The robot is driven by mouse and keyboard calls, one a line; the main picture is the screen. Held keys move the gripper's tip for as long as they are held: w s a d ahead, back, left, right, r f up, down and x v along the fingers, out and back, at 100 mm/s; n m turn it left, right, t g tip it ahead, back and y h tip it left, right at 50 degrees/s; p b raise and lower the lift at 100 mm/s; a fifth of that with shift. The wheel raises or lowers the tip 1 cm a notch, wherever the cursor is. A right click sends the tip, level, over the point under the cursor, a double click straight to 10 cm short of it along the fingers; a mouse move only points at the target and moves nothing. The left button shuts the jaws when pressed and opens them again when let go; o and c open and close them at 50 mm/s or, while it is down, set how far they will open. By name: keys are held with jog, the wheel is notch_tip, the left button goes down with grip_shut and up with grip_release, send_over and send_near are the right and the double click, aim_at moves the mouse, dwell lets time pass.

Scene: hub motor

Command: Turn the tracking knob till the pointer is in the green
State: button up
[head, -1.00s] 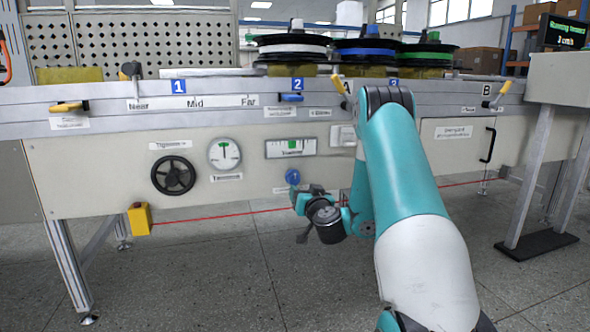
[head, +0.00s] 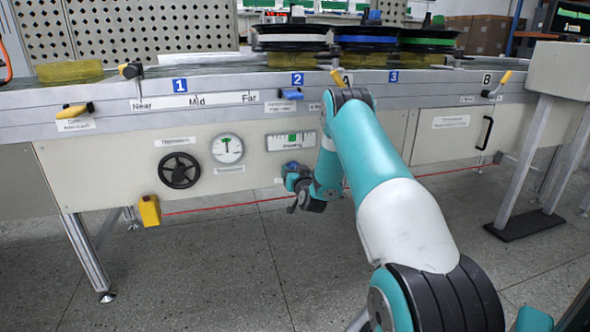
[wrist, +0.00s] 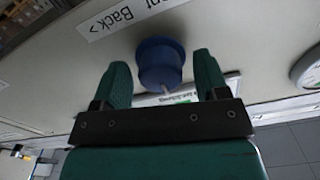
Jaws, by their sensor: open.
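The blue tracking knob (wrist: 160,62) sticks out from the pale panel in the wrist view. My gripper (wrist: 160,64) is open, with one green finger on each side of the knob and a gap on both sides. In the head view my gripper (head: 296,180) is at the panel just below the tracking gauge, and the knob is mostly hidden there. The tracking gauge (head: 291,142) is a white rectangular scale with a green patch near its middle. Its pointer is too small to place for certain.
A round dial (head: 228,149) and a black handwheel (head: 179,170) are left of the gauge. A yellow box (head: 149,210) hangs below the panel. A blue lever (head: 291,94) and a yellow-tipped lever (head: 338,78) are above. Several reels stand on top.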

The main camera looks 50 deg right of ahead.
jog(key=shift+w+d, duration=0.1)
jog(key=c, duration=0.9)
jog(key=m+p, duration=0.4)
jog(key=m, duration=0.1)
jog(key=shift+r+m, duration=0.15)
jog(key=shift+m, duration=0.25)
jog(key=m+p, duration=0.2)
jog(key=m, duration=0.1)
jog(key=shift+m, duration=0.3)
jog(key=shift+m+p, duration=1.1)
jog(key=shift+m, duration=0.7)
jog(key=shift+f, duration=0.2)
